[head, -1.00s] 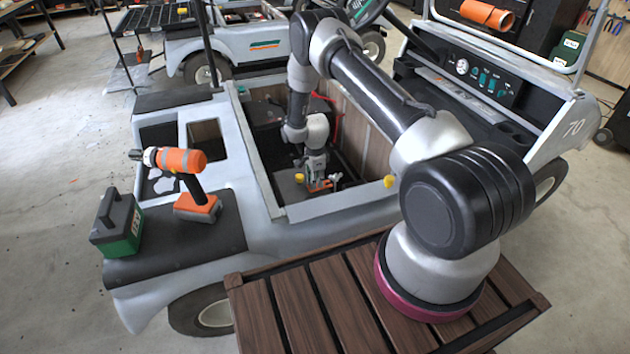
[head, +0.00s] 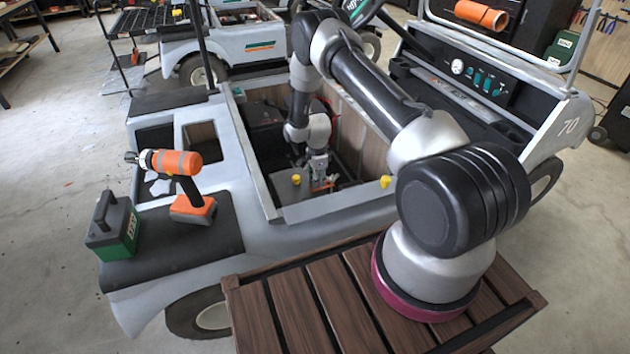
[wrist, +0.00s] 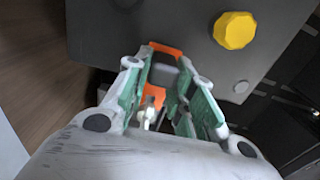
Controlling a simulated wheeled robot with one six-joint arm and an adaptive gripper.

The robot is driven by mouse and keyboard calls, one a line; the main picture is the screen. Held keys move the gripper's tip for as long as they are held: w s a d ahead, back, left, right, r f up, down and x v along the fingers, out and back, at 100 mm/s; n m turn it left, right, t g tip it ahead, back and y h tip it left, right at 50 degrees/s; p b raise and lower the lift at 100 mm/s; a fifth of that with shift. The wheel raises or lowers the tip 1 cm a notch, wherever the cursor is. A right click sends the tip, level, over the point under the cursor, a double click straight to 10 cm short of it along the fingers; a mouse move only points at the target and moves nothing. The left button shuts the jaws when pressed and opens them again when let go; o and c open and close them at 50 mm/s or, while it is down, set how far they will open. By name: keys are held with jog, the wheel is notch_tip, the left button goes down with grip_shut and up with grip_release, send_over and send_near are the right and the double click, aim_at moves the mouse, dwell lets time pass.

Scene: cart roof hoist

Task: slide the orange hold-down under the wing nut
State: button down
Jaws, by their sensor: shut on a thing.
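The orange hold-down (wrist: 166,48) shows in the wrist view between my gripper's green-and-grey fingers, against the grey battery (wrist: 105,35). My gripper (wrist: 166,76) is shut on it. In the head view, my gripper (head: 319,172) reaches down into the open bay of the cart, with a little of the orange hold-down (head: 323,188) showing below it. A small pale metal piece, probably the wing nut (wrist: 150,112), shows between the fingers, close to the orange part. Whether the hold-down lies under it cannot be told.
A yellow cap (wrist: 236,31) stands on the battery close to my fingers. The bay walls surround my forearm. An orange drill (head: 178,163) and green case (head: 112,228) stand at left.

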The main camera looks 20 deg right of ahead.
jog(key=shift+d, duration=0.75)
jog(key=c, duration=1.1)
grip_release()
jog(key=shift+c, duration=0.2)
jog(key=shift+r, duration=0.15)
notch_tip(320, 180, up, 12)
